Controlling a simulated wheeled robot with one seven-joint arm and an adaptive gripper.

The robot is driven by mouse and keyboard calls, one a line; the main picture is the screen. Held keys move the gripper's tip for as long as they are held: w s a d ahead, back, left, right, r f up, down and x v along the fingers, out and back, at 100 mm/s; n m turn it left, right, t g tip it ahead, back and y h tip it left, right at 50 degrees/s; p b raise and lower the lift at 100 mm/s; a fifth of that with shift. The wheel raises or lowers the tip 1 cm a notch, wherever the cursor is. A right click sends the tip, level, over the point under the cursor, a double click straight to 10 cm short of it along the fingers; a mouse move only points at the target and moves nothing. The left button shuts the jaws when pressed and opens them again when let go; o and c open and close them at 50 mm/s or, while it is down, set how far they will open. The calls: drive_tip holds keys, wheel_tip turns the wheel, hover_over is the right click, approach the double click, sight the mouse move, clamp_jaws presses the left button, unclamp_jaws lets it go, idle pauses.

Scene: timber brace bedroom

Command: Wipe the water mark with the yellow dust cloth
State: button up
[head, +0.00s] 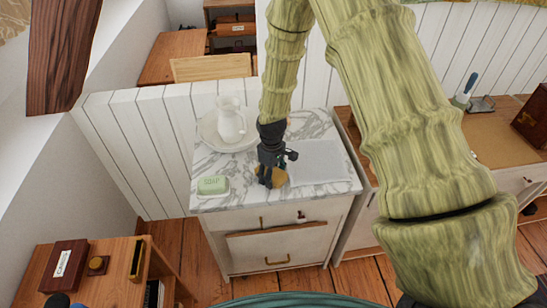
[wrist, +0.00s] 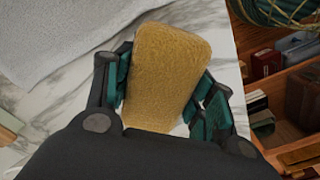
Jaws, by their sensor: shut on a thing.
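My gripper (head: 266,176) points down over the front middle of a white marble washstand top (head: 235,196). It is shut on the yellow dust cloth (head: 277,178), a thick fuzzy block. In the wrist view the cloth (wrist: 165,72) stands between the two teal-padded fingers of my gripper (wrist: 168,95). The cloth is at or just above the marble; I cannot tell if it touches. I cannot make out the water mark among the grey veins; the gripper and cloth hide part of the top.
A green soap bar (head: 212,185) lies left of my gripper. A white jug (head: 230,120) stands in a basin (head: 208,130) behind. A folded grey-white towel (head: 318,160) lies to the right. A wooden cabinet (head: 110,255) with small boxes stands at lower left.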

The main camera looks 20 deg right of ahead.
wheel_tip(320, 180, up, 8)
drive_tip(key=p, duration=0.4)
drive_tip(key=shift+a, duration=0.1)
drive_tip(key=shift+w+f, duration=0.1)
idle(0.4)
